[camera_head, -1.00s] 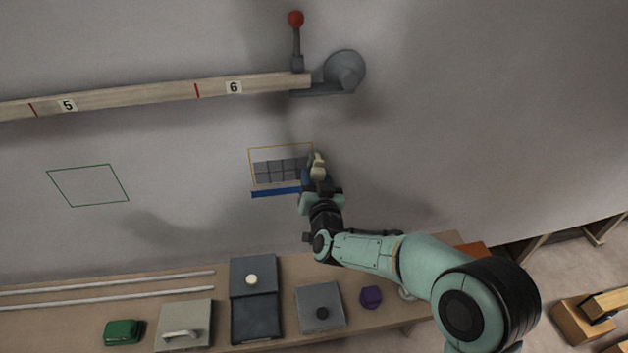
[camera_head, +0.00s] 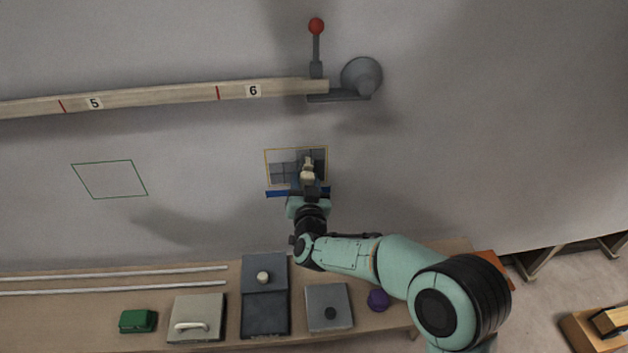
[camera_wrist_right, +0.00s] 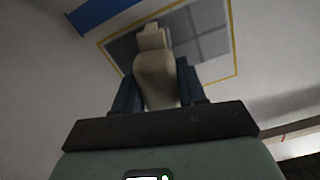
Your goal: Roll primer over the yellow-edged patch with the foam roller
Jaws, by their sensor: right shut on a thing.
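The yellow-edged patch (camera_head: 267,160) is on the grey hull wall, with grey squares over most of it and a paler area at the upper left. A blue strip (camera_head: 277,194) runs along its lower edge. My right gripper (camera_head: 308,187) is in front of the patch's lower right half, shut on the cream-coloured foam roller (camera_head: 308,170). In the right wrist view the roller's cream body (camera_wrist_right: 155,75) stands between the dark blue fingers, against the patch (camera_wrist_right: 212,42). Whether it touches the wall cannot be told. My left gripper is not in view.
Below is a bench (camera_head: 225,340) with a green block (camera_head: 138,321), a white-handled box (camera_head: 197,317), a dark tray (camera_head: 265,305), a grey lidded box (camera_head: 329,307) and a purple piece (camera_head: 379,300). A numbered rail (camera_head: 180,96) and red-knobbed lever (camera_head: 316,27) are above. A green outline (camera_head: 110,180) is left.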

